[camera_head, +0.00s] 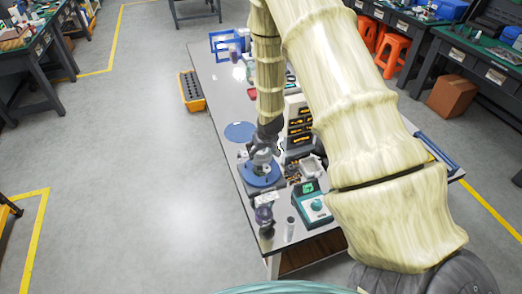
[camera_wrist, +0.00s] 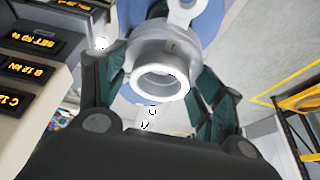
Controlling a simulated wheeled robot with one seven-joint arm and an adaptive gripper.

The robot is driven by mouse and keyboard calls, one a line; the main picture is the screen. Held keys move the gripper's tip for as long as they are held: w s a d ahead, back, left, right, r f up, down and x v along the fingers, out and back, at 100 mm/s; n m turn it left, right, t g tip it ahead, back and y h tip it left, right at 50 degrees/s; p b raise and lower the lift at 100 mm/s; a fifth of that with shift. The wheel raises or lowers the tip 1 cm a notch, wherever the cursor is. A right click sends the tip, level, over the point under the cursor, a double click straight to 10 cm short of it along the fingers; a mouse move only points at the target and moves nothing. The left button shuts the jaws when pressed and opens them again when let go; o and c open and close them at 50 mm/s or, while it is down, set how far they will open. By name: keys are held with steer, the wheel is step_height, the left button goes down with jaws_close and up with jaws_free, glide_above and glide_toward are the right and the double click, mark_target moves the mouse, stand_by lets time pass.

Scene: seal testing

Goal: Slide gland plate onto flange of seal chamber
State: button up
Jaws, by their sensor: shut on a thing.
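My gripper (camera_wrist: 165,48) points down over the near left part of the long bench. In the wrist view its two teal fingers close on both sides of a light grey ring-shaped part with a round bore, which I take to be the gland plate (camera_wrist: 161,82). The base also shows behind the ring in the wrist view (camera_wrist: 131,12). Whether the ring touches the flange is hidden.
A machine with orange-lit displays (camera_head: 299,126) stands close right of my gripper. A teal device with a green screen (camera_head: 312,203) and a dark-topped item (camera_head: 264,216) stand nearer. A flat blue disc (camera_head: 240,131) lies behind left. The bench's left edge is close.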

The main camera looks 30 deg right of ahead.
steer(key=shift+f, duration=0.15)
steer(key=shift+f+b, duration=0.85)
steer(key=shift+f, duration=0.5)
steer(key=shift+f+b, duration=1.3)
steer(key=shift+f, duration=0.95)
stand_by(1.2)
steer(key=o, duration=1.6)
steer(key=shift+r+p, duration=2.8)
steer(key=shift+r, duration=1.7)
